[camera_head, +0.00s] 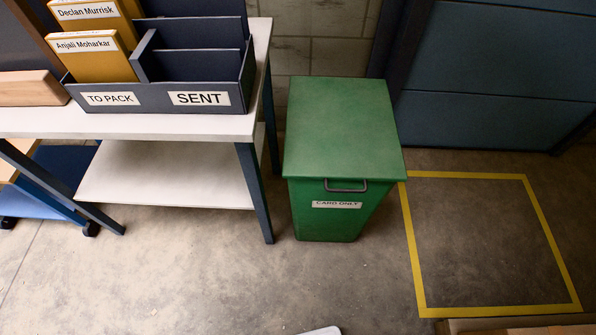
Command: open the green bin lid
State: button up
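The green bin (325,215) stands upright on the floor, right of a white-topped table. Its flat green lid (340,125) lies shut on top. A dark bar handle (346,187) sits at the lid's front edge, just above a white label reading "CARD ONLY" (337,204). My gripper's fingers are not in view.
The white-topped table (180,126) with a lower shelf (170,190) stands close left of the bin, carrying a SENT / TO PACK tray (150,100). A yellow floor outline (410,240) encloses empty floor at right. The floor before the bin is clear.

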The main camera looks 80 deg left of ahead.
aim_at(337, 129)
jog(key=u, duration=1.9)
jog(key=k, duration=0.1)
